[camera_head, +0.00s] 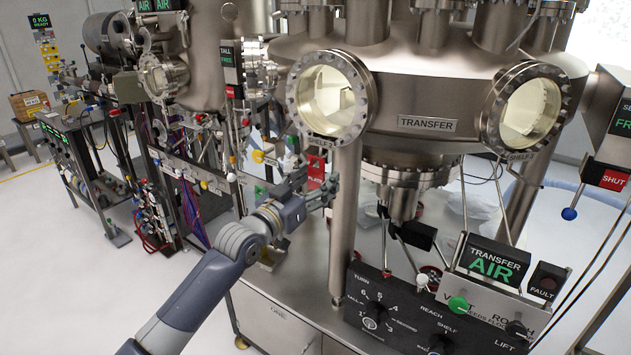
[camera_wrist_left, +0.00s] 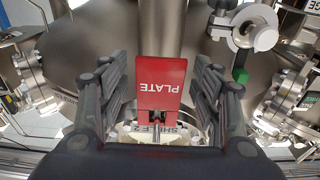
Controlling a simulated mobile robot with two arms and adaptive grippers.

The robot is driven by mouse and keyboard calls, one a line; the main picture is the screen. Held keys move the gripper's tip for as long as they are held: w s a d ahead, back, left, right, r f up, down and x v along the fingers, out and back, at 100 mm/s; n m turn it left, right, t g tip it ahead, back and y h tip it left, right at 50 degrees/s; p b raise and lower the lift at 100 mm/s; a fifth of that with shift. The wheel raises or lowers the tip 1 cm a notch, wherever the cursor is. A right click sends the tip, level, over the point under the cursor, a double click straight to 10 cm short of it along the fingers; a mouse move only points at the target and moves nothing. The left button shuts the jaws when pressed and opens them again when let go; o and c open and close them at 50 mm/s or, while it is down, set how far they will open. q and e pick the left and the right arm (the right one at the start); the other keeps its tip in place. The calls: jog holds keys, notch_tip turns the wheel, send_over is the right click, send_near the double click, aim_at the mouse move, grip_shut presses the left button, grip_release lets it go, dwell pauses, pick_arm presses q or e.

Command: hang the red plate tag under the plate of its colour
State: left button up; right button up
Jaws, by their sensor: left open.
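The red plate tag (camera_head: 316,168), lettered PLATE, hangs just below the left round window (camera_head: 332,98) of the transfer chamber. Pale shapes show behind the window glass; no red plate can be made out there. My right gripper is not in view.
A second round window (camera_head: 528,112) is at the right of the chamber. A steel column (camera_head: 345,225) stands close beside my left gripper. Control panels (camera_head: 435,315) with knobs are below. A rack with valves and hoses (camera_head: 180,190) stands to the left. Open floor lies at lower left.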

pick_arm(q)
jog(key=v, duration=1.2)
jog(key=w+a+f+n+g+y, duration=0.1)
jog(key=a+f+n+y, duration=0.2)
jog(key=f, duration=1)
jog(key=w+a+f+n+g+y, duration=0.1)
jog(key=a+f+y, duration=0.3)
jog(key=f, duration=0.9)
jog(key=s+a+f+g+y, duration=0.1)
jog(key=s+a+f, duration=0.1)
jog(key=s+f, duration=0.35)
jog(key=s+a+f+g, duration=0.1)
jog(key=s+a+f, duration=0.15)
jog(key=f, duration=0.65)
jog(key=s+a+f+g+y, duration=0.1)
jog(key=s+a+f+g, duration=0.15)
jog(key=f, duration=0.45)
jog(key=s+a+f+n+g+y, duration=0.1)
jog(key=s+a+f+g, duration=0.2)
jog(key=s+f, duration=1.5)
jog(key=s+f+g, duration=0.2)
jog(key=s+f, duration=0.1)
jog(key=s, duration=1.1)
jog(key=s+f+g+y, duration=0.1)
jog(key=s+f+g, duration=0.2)
jog(key=s, duration=1.2)
jog(key=shift+a+f, duration=0.4)
jog(key=shift+f, duration=0.35)
